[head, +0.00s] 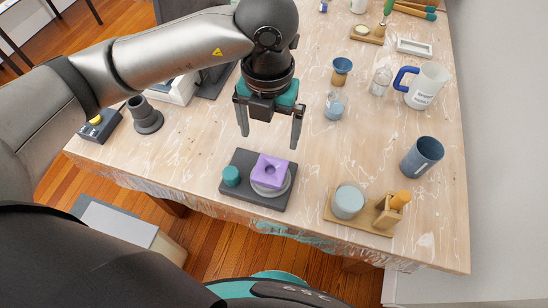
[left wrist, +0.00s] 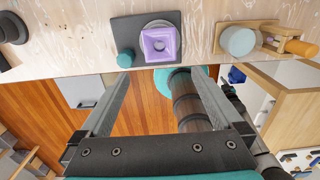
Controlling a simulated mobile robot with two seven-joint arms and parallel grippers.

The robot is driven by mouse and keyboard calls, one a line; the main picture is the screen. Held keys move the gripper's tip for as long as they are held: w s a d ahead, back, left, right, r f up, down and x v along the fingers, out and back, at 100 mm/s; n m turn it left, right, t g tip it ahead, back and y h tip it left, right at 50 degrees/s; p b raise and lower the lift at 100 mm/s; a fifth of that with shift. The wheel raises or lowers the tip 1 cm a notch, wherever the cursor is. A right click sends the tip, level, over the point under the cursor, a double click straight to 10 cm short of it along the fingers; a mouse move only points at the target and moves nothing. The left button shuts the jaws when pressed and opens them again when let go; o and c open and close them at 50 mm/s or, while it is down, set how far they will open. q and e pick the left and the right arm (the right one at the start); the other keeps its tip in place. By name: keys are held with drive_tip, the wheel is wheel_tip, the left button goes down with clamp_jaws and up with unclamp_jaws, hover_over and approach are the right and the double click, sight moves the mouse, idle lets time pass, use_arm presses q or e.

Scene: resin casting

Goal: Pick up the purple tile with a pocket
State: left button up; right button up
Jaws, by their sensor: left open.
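The purple tile with a pocket (head: 270,170) is a square block with a round hollow in its top. It rests on a pale round disc (head: 284,190) on a dark grey tray (head: 236,189) near the table's front edge. In the left wrist view the tile (left wrist: 151,45) is at the upper middle, beyond the fingers. My left gripper (head: 270,140) is open and empty, above and behind the tile in the head view, with its fingers pointing down and apart from it. My right gripper is not in view.
A teal cylinder (head: 231,176) stands on the tray beside the tile. To the right is a wooden stand (head: 372,222) with a pale blue jar (head: 348,201). A blue-grey cup (head: 422,157) and a white jug (head: 427,87) stand farther right. Bare table lies left of the tray.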

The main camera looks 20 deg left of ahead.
use_arm(q)
drive_tip(key=b, duration=0.1)
hover_over(271, 172)
drive_tip(key=f, duration=0.8)
drive_tip(key=shift+s+f, duration=0.1)
drive_tip(key=shift+s, duration=0.3)
drive_tip(key=shift+f, duration=0.5)
drive_tip(key=f, duration=0.1)
drive_tip(key=f+b, duration=0.1)
drive_tip(key=f, duration=0.3)
drive_tip(key=shift+w, duration=0.4)
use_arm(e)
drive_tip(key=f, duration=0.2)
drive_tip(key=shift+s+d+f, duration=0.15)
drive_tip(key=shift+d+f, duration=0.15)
use_arm(q)
drive_tip(key=shift+c, duration=0.2)
drive_tip(key=shift+r, duration=0.1)
drive_tip(key=c, duration=1)
drive_tip(key=shift+c, duration=0.4)
drive_tip(key=shift+r, duration=0.1)
